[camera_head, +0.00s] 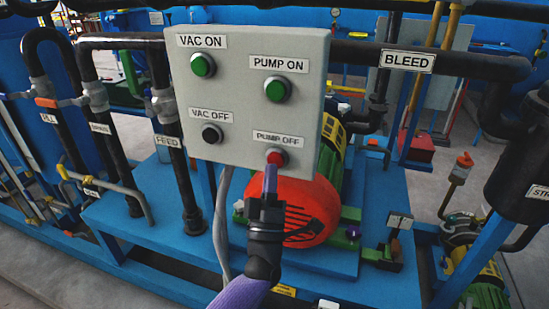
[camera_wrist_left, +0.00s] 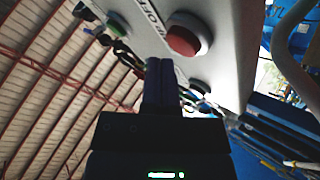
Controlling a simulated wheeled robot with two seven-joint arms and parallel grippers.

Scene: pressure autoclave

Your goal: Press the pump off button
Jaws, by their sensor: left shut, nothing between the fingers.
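The pump off button (camera_head: 277,157) is a red round button at the lower right of a grey control panel (camera_head: 240,110), under a "PUMP OFF" label. In the left wrist view the red button (camera_wrist_left: 184,40) shows large, just above my fingertips. My left gripper (camera_head: 270,172) is shut and empty, pointing up, with its tips at the button's lower edge in the head view. In the left wrist view the gripper (camera_wrist_left: 161,68) appears a little short of the button; I cannot tell whether they touch. My right gripper is not in view.
A red motor (camera_head: 310,205) sits behind and below. Dark pipes (camera_head: 175,170) stand left of the panel.

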